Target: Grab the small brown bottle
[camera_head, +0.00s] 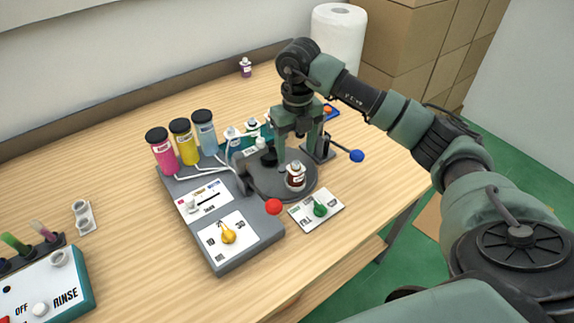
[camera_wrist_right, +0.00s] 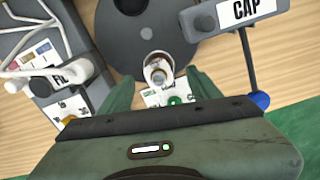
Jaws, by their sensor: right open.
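The small brown bottle (camera_head: 295,177) has a whitish top and a pale label. It stands upright on the dark round turntable (camera_head: 306,190) of the grey machine. In the right wrist view the bottle (camera_wrist_right: 158,69) is seen from above, just beyond the fingertips and roughly between them. My right gripper (camera_head: 297,150) is open and empty, with its fingers pointing down close to the bottle. In the right wrist view the two green fingers (camera_wrist_right: 162,88) are spread apart. I cannot tell whether either finger touches the bottle. My left gripper is not in view.
The grey machine (camera_head: 225,258) carries pink (camera_head: 162,151), yellow (camera_head: 184,142) and blue (camera_head: 204,132) bottles. A red ball (camera_head: 273,206) and blue lever knob (camera_head: 357,156) flank the turntable. A plate with a green knob (camera_head: 320,209) lies in front. A rinse box (camera_head: 55,291) is at left.

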